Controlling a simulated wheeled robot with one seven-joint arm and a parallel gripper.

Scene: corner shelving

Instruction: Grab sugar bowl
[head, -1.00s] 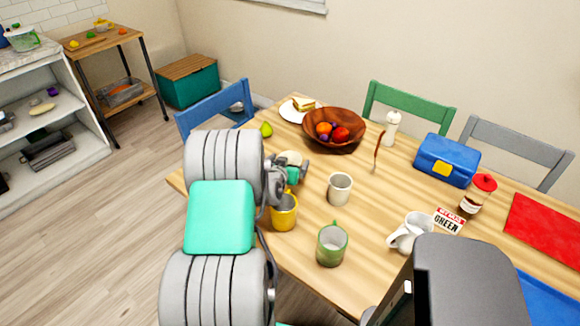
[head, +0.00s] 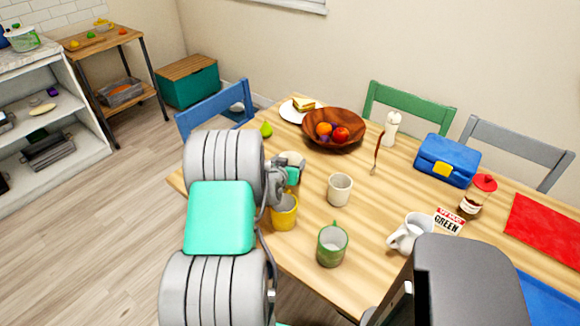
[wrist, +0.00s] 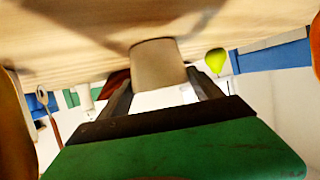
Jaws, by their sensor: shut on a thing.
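A pale cream round vessel, which I take to be the sugar bowl (head: 291,158), is at the near left part of the table in the head view, partly hidden by my gripper (head: 294,170). In the wrist view, which shows the table at the top, a beige cylindrical body (wrist: 156,62) sits between the two dark fingers of my gripper (wrist: 158,82). The fingers are shut on its sides. It is at or very close to the tabletop; I cannot tell whether it touches. Its lower details are hidden.
A yellow mug (head: 284,212) stands just beside my arm, with a cream mug (head: 340,190) and a green mug (head: 332,245) to the right. A green pear (head: 266,130) and a wooden fruit bowl (head: 350,143) are behind. Blue chair (head: 215,105) at the left edge.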

